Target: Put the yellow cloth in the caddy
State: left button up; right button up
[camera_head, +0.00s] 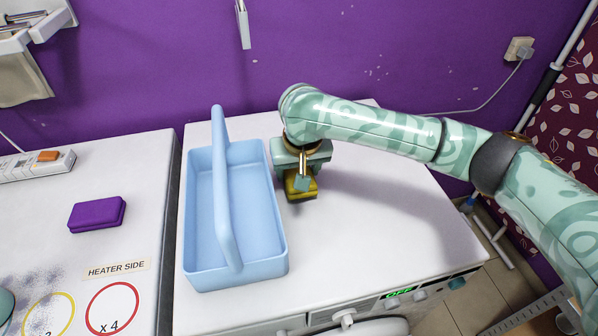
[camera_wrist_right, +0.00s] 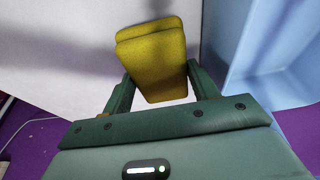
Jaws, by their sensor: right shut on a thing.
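The yellow cloth (camera_head: 301,186) is a small folded block just right of the caddy, over the white top. In the right wrist view the cloth (camera_wrist_right: 152,62) sits between the two fingers. My right gripper (camera_head: 303,180) points down and is shut on it; I cannot tell whether the cloth touches the surface. The light-blue caddy (camera_head: 198,215) stands upright on the white top, with a tall handle along its middle. It looks empty. Its side wall shows at the right of the wrist view (camera_wrist_right: 225,30).
A purple block (camera_head: 97,214) and a white power strip (camera_head: 40,165) lie on the left white surface. A dark gap divides it from the caddy's white top (camera_head: 390,235). That top is clear right of the cloth. The purple wall (camera_head: 340,50) stands behind.

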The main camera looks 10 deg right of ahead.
jog(key=s+a+r+p, duration=0.4)
jog(key=s+r+p, duration=0.7)
jog(key=s, duration=0.3)
pick_arm(q)
jog(key=w+r, duration=0.3)
jog(key=r, duration=0.8)
jog(key=shift+w+t+b, duration=0.25)
jog(key=shift+t+b, duration=0.05)
jog(key=shift+t, duration=0.1)
pick_arm(e)
jog(key=s+d+r, duration=0.3)
jog(key=d+r, duration=0.6)
jog(key=d, duration=0.4)
jog(key=shift+r, duration=0.2)
jog(key=shift+s+f, duration=0.1)
